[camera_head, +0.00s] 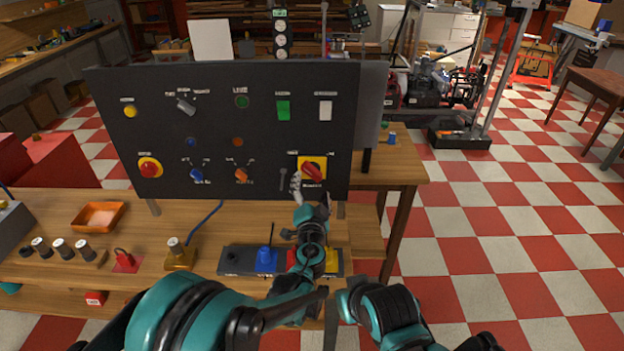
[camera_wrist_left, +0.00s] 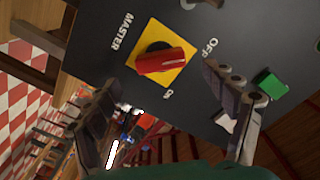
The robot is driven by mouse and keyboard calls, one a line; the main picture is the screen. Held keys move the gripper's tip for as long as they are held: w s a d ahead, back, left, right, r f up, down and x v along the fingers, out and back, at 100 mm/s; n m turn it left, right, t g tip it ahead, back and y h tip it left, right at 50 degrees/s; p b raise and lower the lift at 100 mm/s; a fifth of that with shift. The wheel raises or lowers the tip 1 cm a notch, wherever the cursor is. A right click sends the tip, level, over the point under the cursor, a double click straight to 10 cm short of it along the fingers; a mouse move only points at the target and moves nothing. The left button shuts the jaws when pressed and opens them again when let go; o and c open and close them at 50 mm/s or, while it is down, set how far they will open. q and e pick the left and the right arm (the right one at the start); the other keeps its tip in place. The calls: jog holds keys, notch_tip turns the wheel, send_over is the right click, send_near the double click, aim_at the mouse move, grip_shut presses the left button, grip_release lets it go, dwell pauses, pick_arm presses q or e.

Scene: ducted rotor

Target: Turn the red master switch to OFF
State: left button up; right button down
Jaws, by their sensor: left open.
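The red master switch (camera_head: 312,173) is a rotary knob on a yellow square plate (camera_head: 304,160), low at the right of the black panel (camera_head: 220,125). In the head view the knob lies diagonally. In the left wrist view the knob (camera_wrist_left: 163,61) shows clearly, with MASTER, OFF and ON printed around its plate (camera_wrist_left: 154,33). I cannot tell which label it points to. My left gripper (camera_head: 309,191) is open and empty, just in front of the switch. In the left wrist view its fingers (camera_wrist_left: 163,80) stand apart on either side of the knob, seemingly not touching it. My right gripper is out of view.
The panel also carries a red emergency-style button (camera_head: 150,168), a blue knob (camera_head: 196,175), an orange knob (camera_head: 241,175) and a green rocker (camera_head: 284,109). An orange tray (camera_head: 99,216) and a blue-based lever (camera_head: 267,259) stand on the wooden bench.

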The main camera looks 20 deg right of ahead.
pick_arm(q)
jog(key=v, duration=0.7)
jog(key=a+r+n+g+y, duration=0.1)
jog(key=a+r+n+y, duration=0.25)
jog(key=a, duration=1.05)
jog(key=s+a+f+n+g+y, duration=0.1)
jog(key=s+a+n+g+y, duration=0.15)
jog(key=a, duration=0.45)
jog(key=s+a+f+n+g+y, duration=0.1)
jog(key=s+a+n+g, duration=0.15)
jog(key=a, duration=0.55)
jog(key=s+a+f+n+g+h, duration=0.1)
jog(key=s+a+f+g, duration=0.1)
jog(key=s, duration=0.7)
jog(key=s+a+f+n+g+h, duration=0.1)
jog(key=s+a+f, duration=0.3)
jog(key=s, duration=0.6)
jog(key=shift+s+n+g, duration=0.2)
jog(key=shift+n+g, duration=0.5)
jog(key=shift+n, duration=0.05)
